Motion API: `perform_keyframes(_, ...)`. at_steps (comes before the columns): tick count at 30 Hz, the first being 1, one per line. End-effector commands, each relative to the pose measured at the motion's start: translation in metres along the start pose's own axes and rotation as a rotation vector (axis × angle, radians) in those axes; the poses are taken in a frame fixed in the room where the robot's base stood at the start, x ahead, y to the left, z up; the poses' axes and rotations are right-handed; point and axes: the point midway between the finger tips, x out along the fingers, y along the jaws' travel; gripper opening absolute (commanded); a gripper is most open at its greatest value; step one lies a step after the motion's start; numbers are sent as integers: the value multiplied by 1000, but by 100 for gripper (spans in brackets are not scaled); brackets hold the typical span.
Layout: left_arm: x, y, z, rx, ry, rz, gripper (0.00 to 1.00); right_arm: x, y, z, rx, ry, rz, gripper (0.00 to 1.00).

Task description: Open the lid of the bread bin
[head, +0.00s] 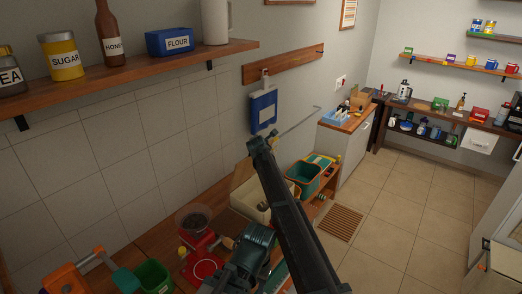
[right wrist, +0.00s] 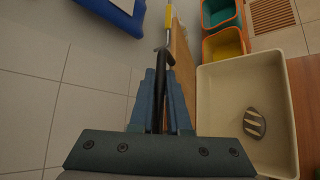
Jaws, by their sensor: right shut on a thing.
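The bread bin (head: 243,201) is a cream box on the counter, partly hidden behind my arm in the head view. The right wrist view looks down into the open bin (right wrist: 285,140), where a dark, pale-striped loaf (right wrist: 254,122) lies. The wooden lid (right wrist: 181,50) is raised and seen nearly edge-on along the wall side; its pale face (head: 241,174) shows in the head view. My right gripper (right wrist: 161,78) is shut on the lid's dark handle (right wrist: 165,54).
Teal and orange containers (head: 304,177) stand beyond the bin. A blue board (head: 263,110) hangs on the wall above. A bowl of dark contents (head: 194,218), a red appliance (head: 203,266) and a green container (head: 152,277) are nearer. A shelf (head: 140,66) overhangs the left.

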Motion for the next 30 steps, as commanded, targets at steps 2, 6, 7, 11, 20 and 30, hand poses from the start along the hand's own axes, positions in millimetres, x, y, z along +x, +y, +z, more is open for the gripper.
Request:
perform_keyframes(2,-4,0,0,-1,0,0,50,6,11,-2,1,3,4,0)
perform_keyframes(6,-7,0,0,-1,0,0,50,11,20,-5,0,4,4,0)
perform_keyframes(7,-7,-1,0,-1,0,0,50,11,22,-6,0,4,4,0)
perform_keyframes(11,-9,-1,0,-2,0,0,50,14,28,-9,1,4,4,0)
perform_keyframes(20,-10,-1,0,-2,0,0,50,15,32,-11,1,3,4,0)
perform_keyframes(30,-9,-1,0,-2,0,0,50,15,31,-11,1,2,4,29)
